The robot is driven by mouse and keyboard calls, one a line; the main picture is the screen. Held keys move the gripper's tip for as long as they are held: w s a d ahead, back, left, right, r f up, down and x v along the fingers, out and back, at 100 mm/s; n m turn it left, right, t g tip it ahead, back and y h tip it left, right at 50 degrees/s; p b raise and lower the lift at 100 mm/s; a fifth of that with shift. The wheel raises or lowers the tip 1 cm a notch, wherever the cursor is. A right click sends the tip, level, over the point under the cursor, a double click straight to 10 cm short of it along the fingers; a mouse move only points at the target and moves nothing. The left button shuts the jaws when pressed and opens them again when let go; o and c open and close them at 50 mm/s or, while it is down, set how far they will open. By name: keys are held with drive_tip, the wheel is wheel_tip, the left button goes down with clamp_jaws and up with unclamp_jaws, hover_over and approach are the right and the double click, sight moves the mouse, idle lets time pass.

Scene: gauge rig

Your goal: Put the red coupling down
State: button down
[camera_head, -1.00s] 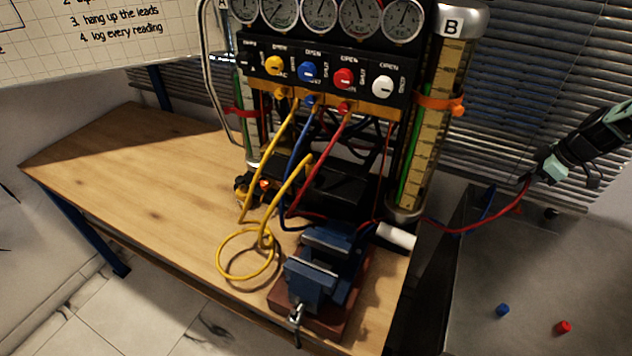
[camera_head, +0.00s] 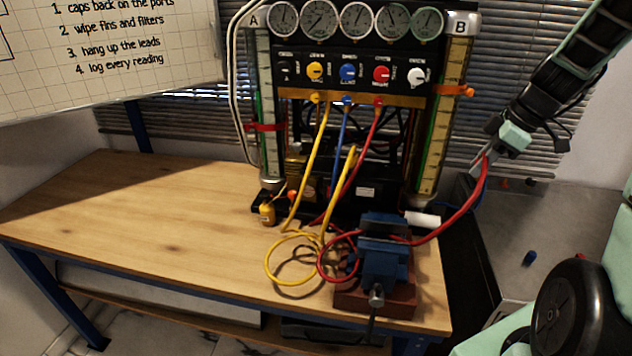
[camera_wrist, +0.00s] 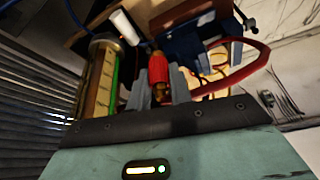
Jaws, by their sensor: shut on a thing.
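My gripper (camera_head: 488,160) hangs at the right of the head view, in front of the blinds and above the grey side surface. In the wrist view the red coupling (camera_wrist: 158,70), with a brass end, sits between the two grey fingers, which are shut on it. A red hose (camera_head: 462,226) runs from my gripper down and left behind the vise (camera_head: 384,255), then loops on the bench (camera_head: 150,215). The coupling is clear of the bench. Another red lead (camera_head: 369,130) hangs from the panel's red port.
The gauge rig (camera_head: 350,75) stands at the back of the bench, with glass tube B (camera_head: 440,120) nearest my gripper. A yellow lead (camera_head: 270,265) is coiled left of the vise. A white cylinder (camera_head: 422,219) lies behind the vise. A blue cap (camera_head: 530,257) sits on the grey surface. The bench's left half is clear.

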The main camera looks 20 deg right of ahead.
drive_tip(key=w+a+p, duration=0.6)
drive_tip(key=w+a, duration=0.6)
drive_tip(key=shift+w+r+p, duration=0.1)
drive_tip(key=shift+w+p, duration=0.1)
drive_tip(key=shift+p, duration=0.15)
drive_tip(key=p+x, duration=0.2)
drive_tip(key=x, duration=0.1)
drive_tip(key=shift+d, duration=0.1)
drive_tip(key=shift+f, duration=0.45)
drive_tip(key=shift+f+b, duration=0.2)
drive_tip(key=shift+b, duration=0.2)
drive_tip(key=c, duration=1.3)
unclamp_jaws()
drive_tip(key=shift+o, duration=0.2)
drive_tip(key=shift+r, duration=0.1)
